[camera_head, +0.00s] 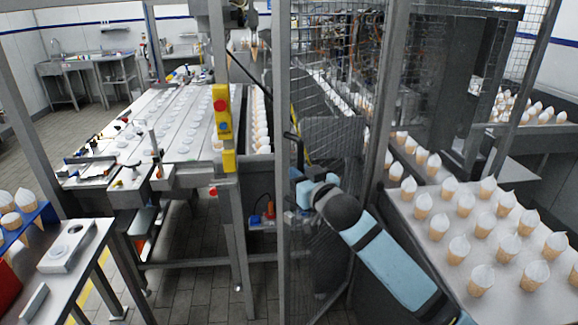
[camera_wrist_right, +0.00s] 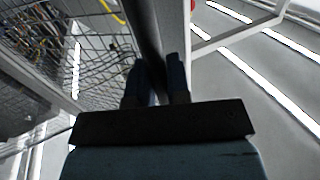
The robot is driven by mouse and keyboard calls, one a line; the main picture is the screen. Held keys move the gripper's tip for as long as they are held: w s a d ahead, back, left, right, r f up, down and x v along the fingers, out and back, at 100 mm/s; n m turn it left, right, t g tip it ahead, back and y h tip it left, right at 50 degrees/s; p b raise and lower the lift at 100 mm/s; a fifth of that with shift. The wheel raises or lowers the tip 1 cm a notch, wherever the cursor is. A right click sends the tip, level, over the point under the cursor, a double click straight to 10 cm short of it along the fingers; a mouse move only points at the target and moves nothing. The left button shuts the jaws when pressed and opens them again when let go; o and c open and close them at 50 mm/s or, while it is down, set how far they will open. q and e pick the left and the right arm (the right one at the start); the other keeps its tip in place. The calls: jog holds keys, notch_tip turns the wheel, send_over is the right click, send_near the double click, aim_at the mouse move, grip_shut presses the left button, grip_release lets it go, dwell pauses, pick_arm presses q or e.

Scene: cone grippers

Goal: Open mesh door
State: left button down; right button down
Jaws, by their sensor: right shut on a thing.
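The mesh door (camera_head: 345,150) is a tall wire-mesh panel in a grey metal frame, in the middle of the head view. A dark handle (camera_head: 296,146) is on its left upright. My right gripper (camera_head: 298,186) is at that upright, with my blue arm reaching up to it from the lower right. In the right wrist view my right gripper (camera_wrist_right: 157,82) has its two dark fingers either side of a dark bar (camera_wrist_right: 148,35), shut on it. This bar appears to be the handle. The mesh (camera_wrist_right: 80,45) shows left of it. My left gripper is not in view.
A conveyor machine (camera_head: 180,125) with a yellow switch box (camera_head: 222,112) is left of the door. A small table (camera_head: 85,240) is at the lower left. Tiled floor (camera_head: 190,285) shows between.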

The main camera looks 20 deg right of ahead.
jog(key=c, duration=1.1)
grip_release()
jog(key=shift+w, duration=0.1)
send_near(288, 85)
jog(key=w, duration=0.5)
jog(key=shift+w+f+b, duration=0.25)
jog(key=shift+w+b, duration=0.05)
jog(key=shift+b, duration=0.1)
